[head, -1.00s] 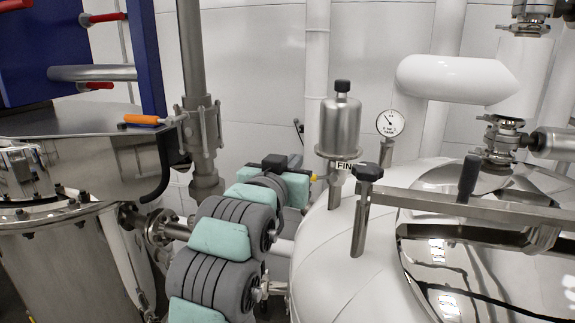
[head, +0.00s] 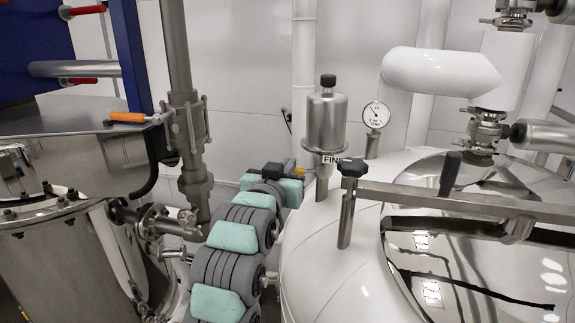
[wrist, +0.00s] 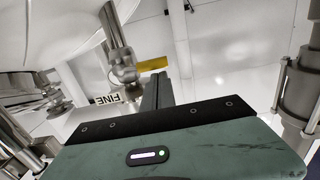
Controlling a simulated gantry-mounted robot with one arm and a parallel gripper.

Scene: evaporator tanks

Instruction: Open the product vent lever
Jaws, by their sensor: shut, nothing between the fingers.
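A yellow lever handle (wrist: 152,64) sticks out to the right from a metal fitting (wrist: 123,68) in the wrist view, beside the FINE label. In the head view a small yellow part (head: 299,171) shows at the right edge of my gripper, left of the steel vent filter (head: 327,122) on the white tank. My gripper (wrist: 159,78) is shut and empty. Its dark fingers point toward the yellow handle, their tips just below it in the wrist picture. I cannot tell whether they touch. In the head view the gripper body (head: 280,188) hides the fingers.
The white tank (head: 310,245) carries a gauge (head: 376,115), a black-knobbed post (head: 347,205) and a shiny lid. The wall lies behind.

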